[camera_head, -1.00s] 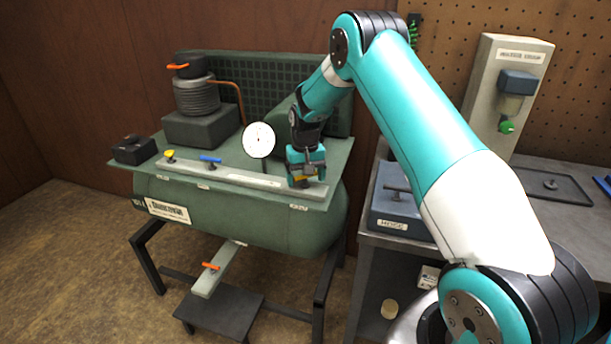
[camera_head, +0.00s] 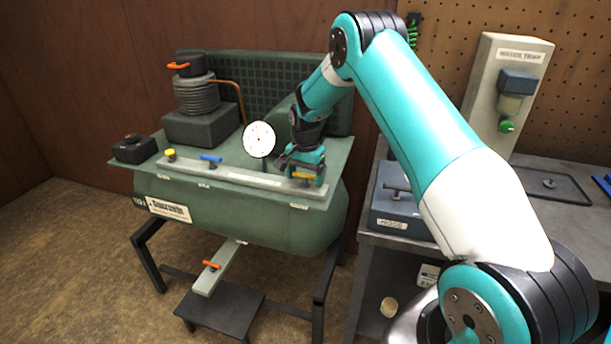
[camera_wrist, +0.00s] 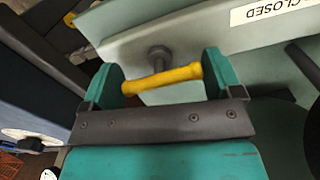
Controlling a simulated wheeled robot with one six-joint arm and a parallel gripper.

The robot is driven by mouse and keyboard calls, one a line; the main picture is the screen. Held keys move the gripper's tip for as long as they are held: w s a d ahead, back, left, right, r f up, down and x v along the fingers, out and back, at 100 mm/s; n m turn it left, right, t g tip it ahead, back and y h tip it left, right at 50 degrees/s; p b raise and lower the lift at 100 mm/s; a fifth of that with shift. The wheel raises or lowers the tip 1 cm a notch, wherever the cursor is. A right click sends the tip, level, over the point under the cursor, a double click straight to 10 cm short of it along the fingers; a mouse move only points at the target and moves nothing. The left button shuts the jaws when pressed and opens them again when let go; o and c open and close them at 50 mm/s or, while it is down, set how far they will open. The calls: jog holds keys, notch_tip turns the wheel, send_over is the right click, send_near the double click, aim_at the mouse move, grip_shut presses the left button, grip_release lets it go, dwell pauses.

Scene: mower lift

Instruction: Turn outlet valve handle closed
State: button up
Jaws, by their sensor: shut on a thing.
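A yellow bar handle (camera_head: 304,176) stands at the right end of the pale strip on the green compressor. In the wrist view the yellow handle (camera_wrist: 162,80) spans between the two teal fingers of my gripper (camera_wrist: 162,82), with a grey round stem just behind it. My gripper (camera_head: 304,168) is shut on this handle, its fingers at the handle's two ends. A white label reading CLOSED (camera_wrist: 280,9) shows upside down at the top right of the wrist view. The head view label near the handle is too small to read.
A blue handle (camera_head: 210,159) and a yellow knob (camera_head: 170,154) sit farther left on the strip. A white gauge (camera_head: 259,139) stands close behind my gripper. An orange handle (camera_head: 211,264) is below the tank. A grey bench (camera_head: 360,240) stands to the right.

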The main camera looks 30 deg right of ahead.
jog(key=shift+w+r, duration=0.1)
jog(key=shift+w, duration=0.05)
dwell(0.4)
jog(key=o, duration=0.6)
notch_tip(320, 180, up, 17)
jog(key=b, duration=0.1)
jog(key=shift+r, duration=0.2)
jog(key=shift+a, duration=0.1)
jog(key=s+a+r+n+y, duration=0.1)
jog(key=s+a+r+n, duration=0.2)
jog(key=s+a+n, duration=0.35)
jog(key=s+a+r+n, duration=0.3)
jog(key=s+a, duration=0.4)
jog(key=a, duration=0.3)
jog(key=s+a+f+n+y, duration=0.1)
jog(key=s+a+n, duration=0.4)
jog(key=s, duration=0.6)
jog(key=s+a+f+n+y, duration=0.1)
jog(key=s+a+n, duration=0.4)
jog(key=s, duration=0.7)
jog(key=shift+y, duration=0.6)
